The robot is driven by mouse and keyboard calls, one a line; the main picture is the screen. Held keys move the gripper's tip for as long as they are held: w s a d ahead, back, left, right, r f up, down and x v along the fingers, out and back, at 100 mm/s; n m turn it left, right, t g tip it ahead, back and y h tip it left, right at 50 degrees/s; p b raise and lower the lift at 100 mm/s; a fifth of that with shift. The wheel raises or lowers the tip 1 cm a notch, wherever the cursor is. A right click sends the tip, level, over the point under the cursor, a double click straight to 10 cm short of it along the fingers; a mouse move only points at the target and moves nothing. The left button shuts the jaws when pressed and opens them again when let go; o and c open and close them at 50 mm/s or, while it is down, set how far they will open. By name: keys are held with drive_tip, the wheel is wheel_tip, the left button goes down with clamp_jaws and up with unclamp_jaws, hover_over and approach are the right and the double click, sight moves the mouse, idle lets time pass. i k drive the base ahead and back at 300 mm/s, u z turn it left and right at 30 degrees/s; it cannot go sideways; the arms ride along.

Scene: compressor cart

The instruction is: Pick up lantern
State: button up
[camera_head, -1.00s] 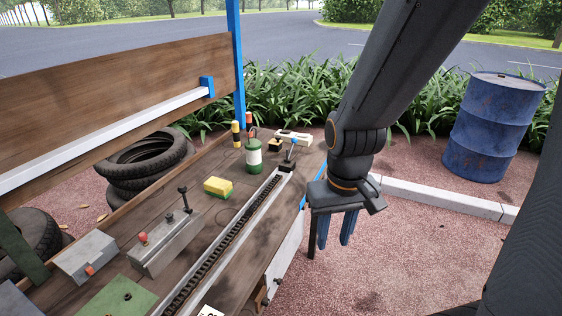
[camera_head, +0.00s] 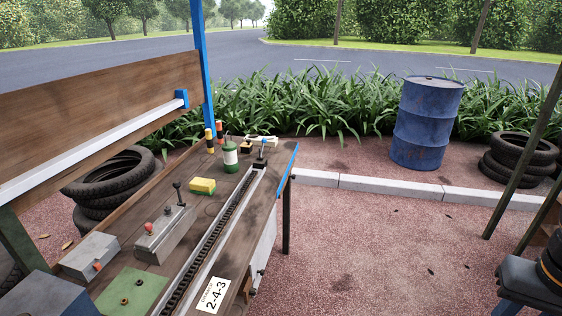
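A small green cylinder with a white band (camera_head: 230,158), which looks like the lantern, stands upright near the far end of the wooden cart top (camera_head: 232,236). Nothing of mine touches it. My gripper (camera_head: 507,308) is at the bottom right corner, far to the right of the cart and cut off by the picture edge. Only its dark body and a bit of blue finger show, so its opening is hidden.
A yellow-green sponge (camera_head: 203,186), striped posts (camera_head: 209,141), a grey lever box (camera_head: 165,234) and a chain rail (camera_head: 212,238) share the cart top. A wooden backboard (camera_head: 100,115) rises at left. A blue barrel (camera_head: 428,122) stands by the kerb. Open pavement lies right of the cart.

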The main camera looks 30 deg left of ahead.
sight(229, 149)
drive_tip(key=z, duration=0.1)
drive_tip(key=i, duration=2.3)
drive_tip(key=u, duration=1.55)
drive_tip(key=i, duration=0.75)
drive_tip(key=u, duration=1.05)
drive_tip(key=i, duration=0.6)
